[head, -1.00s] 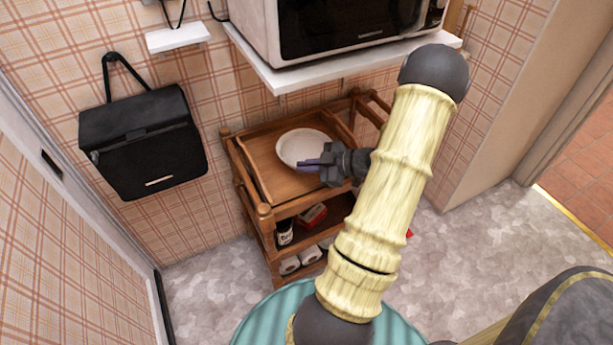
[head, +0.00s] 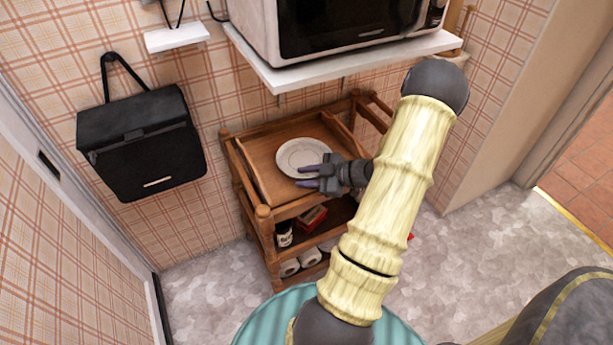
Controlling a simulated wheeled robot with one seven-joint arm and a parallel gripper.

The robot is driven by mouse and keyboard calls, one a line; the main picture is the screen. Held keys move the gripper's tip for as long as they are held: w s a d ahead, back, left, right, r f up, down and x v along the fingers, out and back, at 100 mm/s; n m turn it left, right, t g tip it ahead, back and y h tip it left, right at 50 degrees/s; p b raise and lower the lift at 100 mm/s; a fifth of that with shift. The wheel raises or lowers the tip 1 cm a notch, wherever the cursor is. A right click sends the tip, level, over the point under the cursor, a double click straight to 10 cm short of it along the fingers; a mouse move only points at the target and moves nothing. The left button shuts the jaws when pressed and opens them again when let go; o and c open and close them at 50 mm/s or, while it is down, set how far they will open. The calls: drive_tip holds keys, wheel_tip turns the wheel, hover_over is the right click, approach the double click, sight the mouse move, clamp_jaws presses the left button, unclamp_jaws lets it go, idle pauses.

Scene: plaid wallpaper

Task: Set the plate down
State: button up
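The white plate (head: 302,153) lies on the top tray of the wooden cart (head: 262,143), and it looks flat there. My gripper (head: 303,177) is at the plate's near right edge. My gripper hides a small part of the plate's right edge.
A white shelf (head: 262,72) with a microwave (head: 350,22) juts out above the cart's back. A black bag (head: 142,145) hangs on the wall at left. Lower cart shelves hold a dark jar (head: 284,236), a red box (head: 312,217) and white rolls. Grey floor (head: 205,282) is clear left of the cart.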

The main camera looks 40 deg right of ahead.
drive_tip(key=p+v, duration=0.2)
drive_tip(key=v, duration=1)
idle(0.6)
